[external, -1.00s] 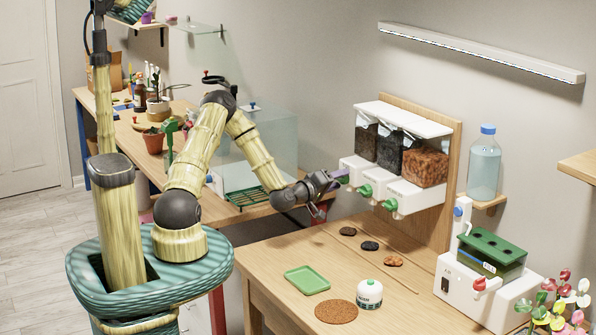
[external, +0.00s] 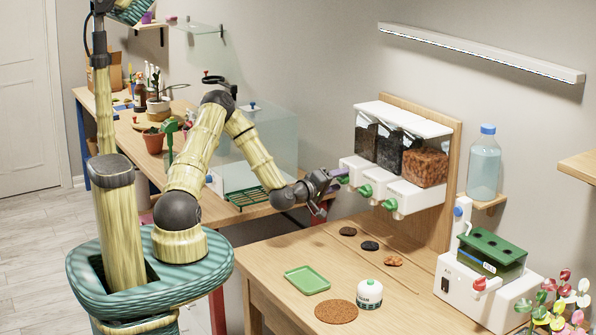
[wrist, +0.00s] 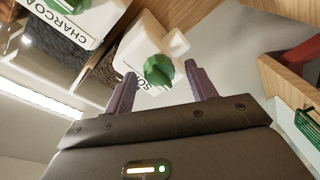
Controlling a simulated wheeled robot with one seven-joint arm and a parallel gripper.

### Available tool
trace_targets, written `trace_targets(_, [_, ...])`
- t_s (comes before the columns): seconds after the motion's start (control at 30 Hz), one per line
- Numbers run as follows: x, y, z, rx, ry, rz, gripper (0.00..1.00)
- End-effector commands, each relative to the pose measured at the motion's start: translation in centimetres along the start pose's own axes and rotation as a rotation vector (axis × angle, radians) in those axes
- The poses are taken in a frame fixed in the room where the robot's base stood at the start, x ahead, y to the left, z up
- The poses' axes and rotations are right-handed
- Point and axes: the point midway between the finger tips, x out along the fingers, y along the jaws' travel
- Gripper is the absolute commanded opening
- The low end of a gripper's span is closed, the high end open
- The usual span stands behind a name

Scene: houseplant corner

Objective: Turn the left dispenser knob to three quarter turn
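The left dispenser knob (wrist: 158,70) is green and sits on the front of a white dispenser block (wrist: 150,42) marked with letters starting "SO". In the wrist view it lies between my two purple fingers, with a gap visible on each side. My gripper (wrist: 160,88) is open and faces the knob. In the external view my gripper (external: 337,180) is at the left end of the dispenser row (external: 395,185) and hides most of the left knob. The dispenser's dark-filled hopper (external: 365,138) stands above it.
The middle knob (external: 365,191) and right knob (external: 390,204) are close to the right of my gripper. Below are a green tray (external: 307,280), a cork mat (external: 336,312) and a white round pot (external: 369,294) on the wooden table. A glass tank (external: 270,140) stands behind my arm.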

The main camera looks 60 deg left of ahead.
Motion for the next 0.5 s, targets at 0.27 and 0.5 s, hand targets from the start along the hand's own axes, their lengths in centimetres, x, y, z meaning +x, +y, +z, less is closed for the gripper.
trace_targets(0.27, [-0.2, 0.0, 0.0, 0.001, 0.001, 0.002, 0.56])
trace_targets(0.5, [-2.5, -0.1, 0.1, 0.001, 0.0, 0.001, 0.56])
